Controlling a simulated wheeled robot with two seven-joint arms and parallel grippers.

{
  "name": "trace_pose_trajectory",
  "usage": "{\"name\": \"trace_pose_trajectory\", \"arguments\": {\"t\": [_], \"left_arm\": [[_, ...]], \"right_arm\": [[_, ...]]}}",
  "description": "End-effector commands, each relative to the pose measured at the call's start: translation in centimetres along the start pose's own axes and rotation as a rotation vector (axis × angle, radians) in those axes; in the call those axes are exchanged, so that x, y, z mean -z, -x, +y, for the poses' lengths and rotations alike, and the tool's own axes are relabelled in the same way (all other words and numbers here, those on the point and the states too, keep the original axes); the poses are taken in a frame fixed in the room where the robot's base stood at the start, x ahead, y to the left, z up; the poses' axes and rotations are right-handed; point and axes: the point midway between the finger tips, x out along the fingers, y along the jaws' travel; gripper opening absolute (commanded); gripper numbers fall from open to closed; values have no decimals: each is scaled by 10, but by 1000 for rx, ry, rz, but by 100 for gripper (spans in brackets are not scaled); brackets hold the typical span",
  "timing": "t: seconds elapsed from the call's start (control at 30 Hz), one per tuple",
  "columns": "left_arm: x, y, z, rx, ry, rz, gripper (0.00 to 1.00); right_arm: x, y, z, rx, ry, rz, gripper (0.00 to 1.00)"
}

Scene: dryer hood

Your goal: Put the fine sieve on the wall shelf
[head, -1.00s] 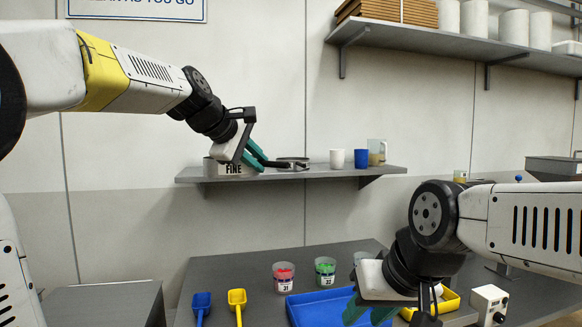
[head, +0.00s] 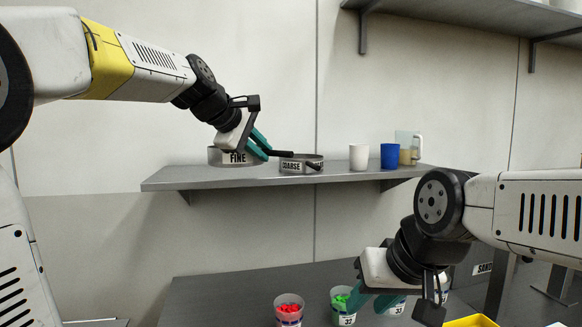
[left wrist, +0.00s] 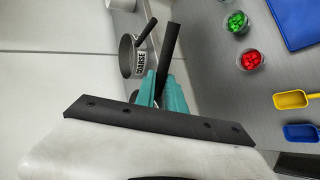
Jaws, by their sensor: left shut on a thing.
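The fine sieve (head: 221,156), a grey ring labelled FINE, is at the left part of the wall shelf (head: 190,177). It looks level; I cannot tell whether it rests on the shelf or hovers just above it. My left gripper (head: 261,146) is shut on its dark handle (head: 282,153), which points right. In the left wrist view the handle (left wrist: 170,45) sticks out between the teal fingers (left wrist: 162,92); the ring is hidden there. My right gripper (head: 370,298) is open and empty, low over the table beside the cups.
The coarse sieve (head: 300,165) stands on the shelf just right of the fine one. A white cup (head: 358,157), a blue cup (head: 389,156) and a jug (head: 416,150) stand further right. Tubs of red (head: 289,311) and green (head: 341,302) pieces stand on the table below.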

Motion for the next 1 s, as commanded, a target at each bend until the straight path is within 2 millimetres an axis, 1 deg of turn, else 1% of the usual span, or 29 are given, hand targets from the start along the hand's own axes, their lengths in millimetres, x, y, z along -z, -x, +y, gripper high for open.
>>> {"name": "trace_pose_trajectory", "arguments": {"t": [0.07,0.17,0.4,0.5,0.6,0.7,0.83,1.0], "left_arm": [[9,-3,2,-2,1,2,0],[30,-11,4,0,3,4,0],[90,-34,11,0,2,5,0],[113,-43,14,-1,1,5,0],[132,-50,17,-1,1,4,0],[143,-54,19,-1,-1,3,0],[148,-57,18,-2,-1,2,0],[147,-70,-1,0,2,0,0]], "right_arm": [[0,0,0,0,0,0,36],[0,0,0,0,0,0,36],[0,0,0,0,0,0,36],[0,0,0,0,0,0,36],[0,0,0,0,0,0,36],[0,0,0,0,0,0,36],[0,0,0,0,0,0,36],[0,0,0,0,0,0,36]]}}
